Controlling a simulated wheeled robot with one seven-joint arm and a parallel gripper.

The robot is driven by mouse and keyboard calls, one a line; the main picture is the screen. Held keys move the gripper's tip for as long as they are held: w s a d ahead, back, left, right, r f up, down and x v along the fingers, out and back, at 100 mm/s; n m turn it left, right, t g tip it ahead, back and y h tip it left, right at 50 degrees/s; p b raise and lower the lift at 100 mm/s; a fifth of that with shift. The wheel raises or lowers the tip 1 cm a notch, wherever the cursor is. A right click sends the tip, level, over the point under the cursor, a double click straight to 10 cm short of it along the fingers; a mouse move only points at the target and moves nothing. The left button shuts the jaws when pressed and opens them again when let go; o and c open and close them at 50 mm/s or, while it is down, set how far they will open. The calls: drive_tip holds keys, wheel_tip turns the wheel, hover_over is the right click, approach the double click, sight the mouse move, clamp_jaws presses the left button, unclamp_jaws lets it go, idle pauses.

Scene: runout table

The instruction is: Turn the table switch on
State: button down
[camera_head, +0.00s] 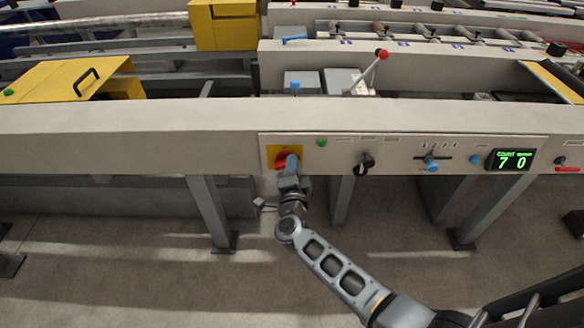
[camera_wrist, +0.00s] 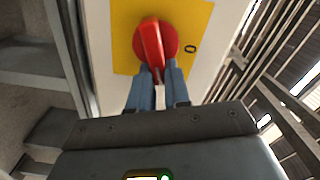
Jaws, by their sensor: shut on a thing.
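The table switch is a red rotary knob (camera_wrist: 156,42) on a yellow square plate (camera_wrist: 190,14), with an "O" mark on the plate beside the knob in the wrist view. In the head view the red switch (camera_head: 281,160) sits at the left end of the pale control panel (camera_head: 345,140), partly hidden by my gripper (camera_head: 292,163). In the wrist view the blue fingers of my gripper (camera_wrist: 158,74) are shut on the lower end of the knob's raised handle. The handle stands nearly in line with the fingers, tilted slightly. Other marks on the plate do not show clearly.
To the right on the panel are a green button (camera_head: 321,142), a black selector (camera_head: 366,162), a blue-knobbed slider (camera_head: 432,166), a blue button (camera_head: 474,159) and a green display (camera_head: 511,160) reading 7 0. Table legs (camera_head: 211,212) stand below the panel, with open floor between them.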

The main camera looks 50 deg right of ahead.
drive_tip(key=shift+d+f+m+b, duration=0.15)
drive_tip(key=shift+m+b, duration=0.3)
drive_tip(key=shift+m, duration=0.6)
drive_tip(key=shift+d+f+m+b, duration=0.15)
drive_tip(key=shift+m+b, duration=0.3)
drive_tip(key=shift+m, duration=0.6)
drive_tip(key=c, duration=1.1)
unclamp_jaws()
drive_tip(key=shift+a+f, duration=0.1)
drive_tip(key=shift+f, duration=0.05)
drive_tip(key=shift+v, duration=4)
